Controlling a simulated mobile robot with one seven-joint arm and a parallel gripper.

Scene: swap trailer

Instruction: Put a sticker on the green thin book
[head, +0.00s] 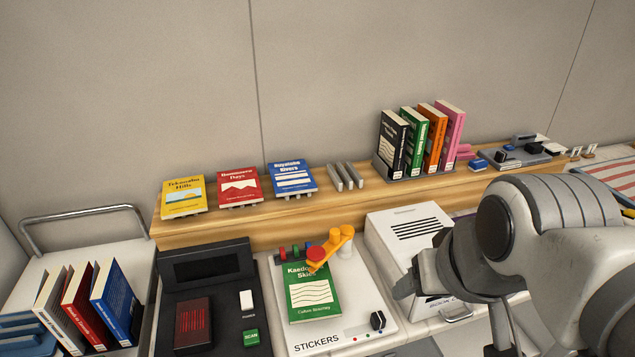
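A green book (312,299) with white wavy lines lies flat, cover up, on the white sticker machine (349,338) labelled STICKERS. The machine's orange arm (335,244) reaches over the book's top edge, its red end (316,254) covering part of the title. I cannot tell whether it touches the cover. I see no sticker on the visible cover. Another green book (415,140) stands upright in the rear rack. My gripper (404,288) is right of the machine, apart from the green book, in front of a white box; its fingers are too unclear to judge.
A black scanner (205,252) with a green SCAN button stands left of the sticker machine. The white slotted box (405,228) is close on its right. Yellow, red and blue books stand on the wooden shelf (250,228). A cart with several books is far left.

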